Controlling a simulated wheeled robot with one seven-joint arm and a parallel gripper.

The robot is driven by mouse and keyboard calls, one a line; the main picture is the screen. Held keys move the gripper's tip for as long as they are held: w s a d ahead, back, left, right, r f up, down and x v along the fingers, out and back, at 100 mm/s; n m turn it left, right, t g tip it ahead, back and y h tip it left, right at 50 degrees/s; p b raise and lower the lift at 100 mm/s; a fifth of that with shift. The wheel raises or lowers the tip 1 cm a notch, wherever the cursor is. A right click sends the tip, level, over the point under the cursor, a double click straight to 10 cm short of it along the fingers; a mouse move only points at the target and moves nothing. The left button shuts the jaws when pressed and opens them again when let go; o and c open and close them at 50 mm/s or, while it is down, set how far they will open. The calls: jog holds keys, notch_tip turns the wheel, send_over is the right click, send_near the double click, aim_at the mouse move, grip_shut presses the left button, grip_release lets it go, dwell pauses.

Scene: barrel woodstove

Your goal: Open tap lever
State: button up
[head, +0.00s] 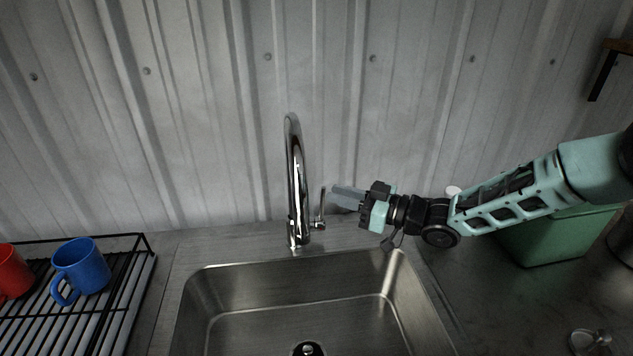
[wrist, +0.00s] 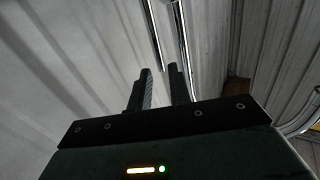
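The chrome tap (head: 297,190) stands behind the sink, with a tall curved spout. Its thin tap lever (head: 323,207) stands upright at the right side of the tap body. My gripper (head: 335,193) reaches in from the right, with its fingertips just right of the lever and close to it; contact cannot be told. In the wrist view my gripper (wrist: 160,68) shows two dark fingers a little apart with nothing between them. Two thin shiny bars lie beyond the fingertips, seemingly the lever (wrist: 154,35) and part of the tap (wrist: 181,35).
The steel sink (head: 290,277) is below the tap. A dish rack (head: 139,290) with a blue mug (head: 84,266) and a red mug (head: 12,272) is at left. A green bin (head: 555,238) stands at right behind my arm. A corrugated wall (head: 220,120) is close behind the tap.

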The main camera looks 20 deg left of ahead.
jog(key=a+p, duration=0.1)
jog(key=a, duration=0.5)
jog(key=shift+w+a, duration=0.1)
grip_shut()
